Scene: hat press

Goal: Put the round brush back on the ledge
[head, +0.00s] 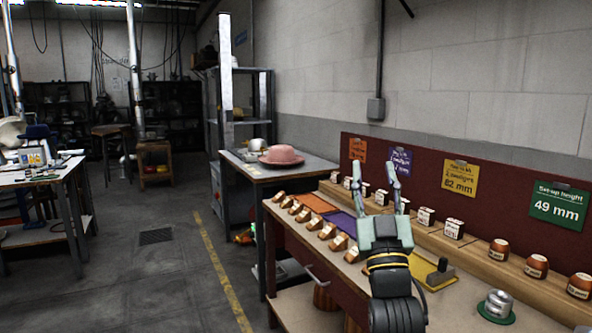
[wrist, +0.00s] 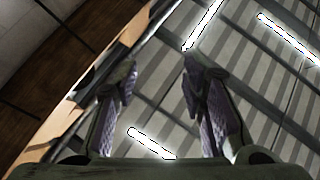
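The wooden ledge (head: 471,248) runs along the back of the bench in the head view. Several small labelled blocks (head: 425,217) and rounded copper-brown pieces (head: 536,266) stand on it. I cannot tell for sure which piece is the round brush; it may be out of view or hidden. My gripper (head: 375,172) rises in front of the bench, fingers pointing up and spread apart. In the wrist view my gripper (wrist: 160,75) is open with nothing between its fingers, facing the ceiling.
Several copper-brown blocks (head: 327,231) line the bench's front edge. A grey block with a knob (head: 440,273) sits on a yellow mat, and a silver round piece (head: 497,304) on a green mat. A pink hat (head: 281,155) lies on the farther table.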

